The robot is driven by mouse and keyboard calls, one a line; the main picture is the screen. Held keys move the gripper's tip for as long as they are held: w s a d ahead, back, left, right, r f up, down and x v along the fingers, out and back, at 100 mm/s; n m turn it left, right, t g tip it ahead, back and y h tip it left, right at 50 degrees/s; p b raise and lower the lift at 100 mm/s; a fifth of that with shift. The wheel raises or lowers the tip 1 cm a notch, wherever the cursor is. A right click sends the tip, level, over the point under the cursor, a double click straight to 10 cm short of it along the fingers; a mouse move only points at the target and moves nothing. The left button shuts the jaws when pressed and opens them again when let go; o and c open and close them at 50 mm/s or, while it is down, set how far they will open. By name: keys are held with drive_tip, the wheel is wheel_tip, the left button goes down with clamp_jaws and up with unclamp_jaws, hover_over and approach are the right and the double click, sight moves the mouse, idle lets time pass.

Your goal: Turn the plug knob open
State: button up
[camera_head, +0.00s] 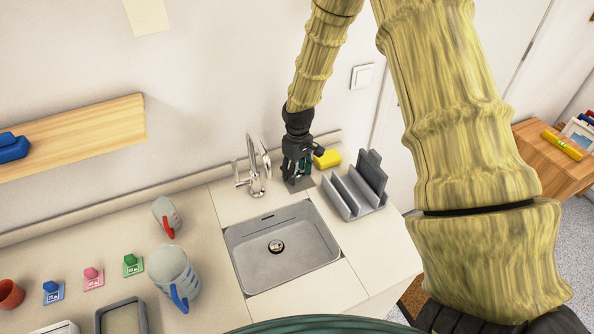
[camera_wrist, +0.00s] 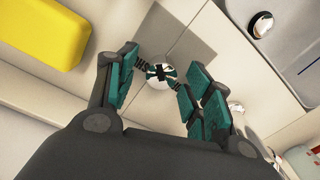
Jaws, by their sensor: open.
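The plug knob (camera_wrist: 158,85) is a small round shiny metal knob on the pale counter beside the sink, and it mirrors my fingers. In the wrist view my gripper (camera_wrist: 156,70) is open, with its teal-padded fingers on either side of the knob. I see no clear contact, and the exact gap to the knob is hard to judge. In the head view my gripper (camera_head: 297,175) points down at the counter behind the sink (camera_head: 262,259), near its back right corner, and hides the knob.
A chrome tap (camera_head: 254,170) stands close left of my gripper. A yellow sponge (camera_head: 327,159) lies close to its right, and a grey dish rack (camera_head: 348,196) stands further right. A jug (camera_head: 174,272) and a cup (camera_head: 166,214) stand left of the sink. The sink basin is empty.

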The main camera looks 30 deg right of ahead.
sight(298, 172)
wheel_tip(298, 172, up, 12)
drive_tip(key=shift+d, duration=0.15)
idle(0.6)
idle(0.4)
